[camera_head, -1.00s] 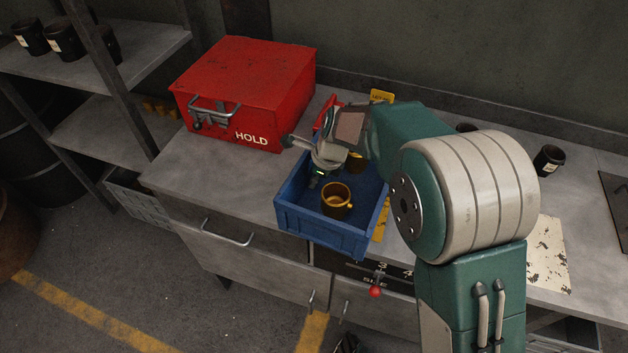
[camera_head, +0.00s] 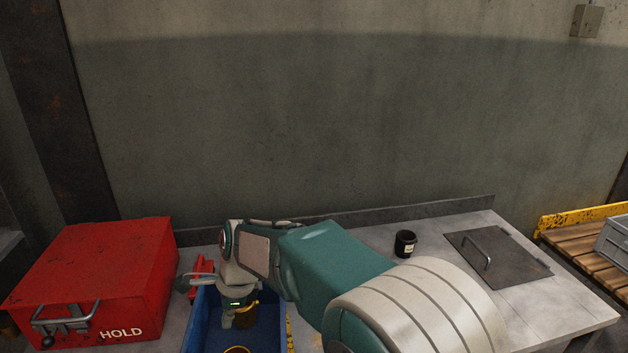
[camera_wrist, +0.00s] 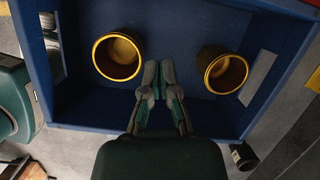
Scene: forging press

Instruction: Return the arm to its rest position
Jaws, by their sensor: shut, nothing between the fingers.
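My gripper (camera_head: 229,318) points down over the blue crate (camera_head: 265,336) on the workbench. In the wrist view its fingers (camera_wrist: 159,82) are together with nothing between them. They are above the crate floor (camera_wrist: 185,30), between two brown cups with yellow rims. One cup (camera_wrist: 118,58) is left of the fingers and the other (camera_wrist: 226,72) is right of them, both apart from the fingertips as seen here. In the head view my arm reaches in from the lower right and hides part of the crate. The lower ends of my fingers are hard to see there.
A red box marked HOLD (camera_head: 95,275) stands left of the crate. A black jar (camera_head: 405,244) and a flat metal plate with a handle (camera_head: 497,258) are on the bench to the right. The wall (camera_head: 340,130) is behind. A wooden pallet (camera_head: 590,255) stands beyond the bench.

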